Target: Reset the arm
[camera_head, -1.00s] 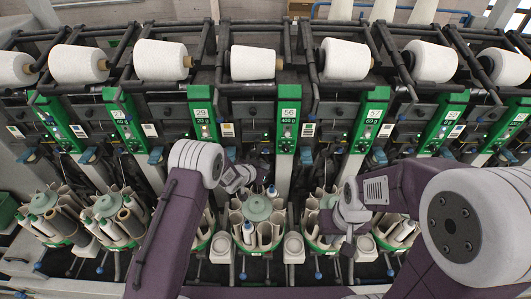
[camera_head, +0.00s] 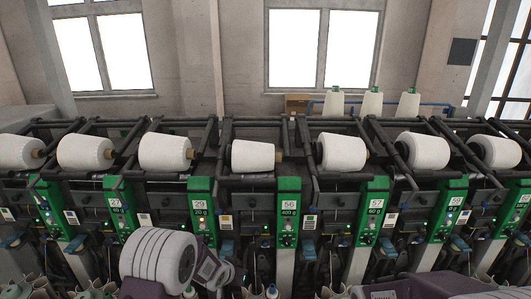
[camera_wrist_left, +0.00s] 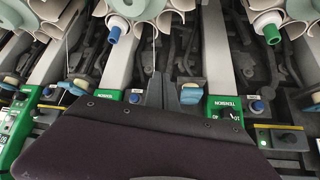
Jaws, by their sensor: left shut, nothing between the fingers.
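My left arm comes up from the bottom edge of the head view, left of centre, with its pale round joint in front of the winder. My left gripper (camera_head: 222,274) is beside that joint, low in front of the machine; its fingertips are hard to make out there. In the left wrist view the dark fingers of the left gripper (camera_wrist_left: 163,88) are together, with nothing held. Only a purple link of my right arm shows at the lower right of the head view; the right gripper is out of the picture.
The cone winder has a row of white yarn cones (camera_head: 253,156) above green numbered panels (camera_head: 289,211). Bobbin tubes (camera_wrist_left: 115,27) are close in the left wrist view. Several cones (camera_head: 372,102) stand behind the machine, below bright windows (camera_head: 323,49).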

